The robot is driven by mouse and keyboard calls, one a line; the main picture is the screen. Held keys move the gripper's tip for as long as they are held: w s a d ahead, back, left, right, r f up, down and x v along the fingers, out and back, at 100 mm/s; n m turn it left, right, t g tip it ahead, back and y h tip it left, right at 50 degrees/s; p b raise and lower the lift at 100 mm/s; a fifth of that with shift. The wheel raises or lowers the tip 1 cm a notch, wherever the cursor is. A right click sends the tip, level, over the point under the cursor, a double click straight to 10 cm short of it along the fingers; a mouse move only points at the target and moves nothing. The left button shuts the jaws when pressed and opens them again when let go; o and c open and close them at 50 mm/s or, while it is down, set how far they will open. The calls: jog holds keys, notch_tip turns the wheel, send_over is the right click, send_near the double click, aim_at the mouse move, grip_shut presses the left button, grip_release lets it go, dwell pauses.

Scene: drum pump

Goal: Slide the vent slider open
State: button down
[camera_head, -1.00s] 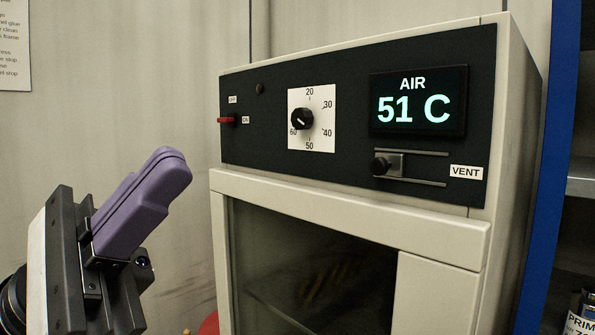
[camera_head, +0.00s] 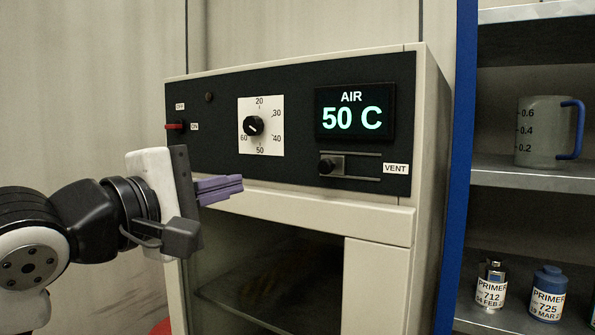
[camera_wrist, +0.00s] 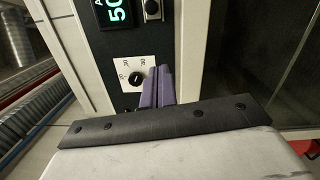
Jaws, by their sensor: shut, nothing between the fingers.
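The vent slider (camera_head: 327,166) is a black knob on a grey plate at the left end of a horizontal slot (camera_head: 360,167), with a VENT label (camera_head: 396,168) to the right of the slot. It is on the black control panel of the cream oven. In the wrist view the slider knob (camera_wrist: 152,8) shows at the top edge, partly cut off. My gripper (camera_head: 241,188) has purple fingers and is shut and empty. In the head view it shows left of and a little below the slider, apart from it. Its fingers also show in the wrist view (camera_wrist: 164,72).
The panel also bears a dial (camera_head: 253,126), a red switch (camera_head: 175,126) and a display (camera_head: 354,112) reading AIR 50 C. The oven's glass door (camera_head: 270,275) is below. A shelf at right holds a jug (camera_head: 540,130) and primer containers (camera_head: 547,292).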

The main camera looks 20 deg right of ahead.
aim_at(335, 174)
jog(key=shift+w+d+r+p, duration=0.15)
jog(key=shift+w+d+p, duration=0.6)
jog(key=shift+d, duration=1.1)
jog(key=shift+w+d+r+p, duration=0.2)
jog(key=shift+d+p, duration=1)
jog(key=shift+d, duration=0.7)
jog(key=shift+w+d+r+p, duration=0.15)
jog(key=shift+w+d+p, duration=0.6)
jog(key=shift+d, duration=1.1)
jog(key=shift+s, duration=0.3)
jog(key=shift+s+d+b, duration=0.75)
jog(key=shift+s+d, duration=0.1)
jog(key=shift+s, duration=0.25)
jog(key=shift+s+d+b, duration=0.7)
jog(key=shift+s+d, duration=0.15)
jog(key=shift+s, duration=0.2)
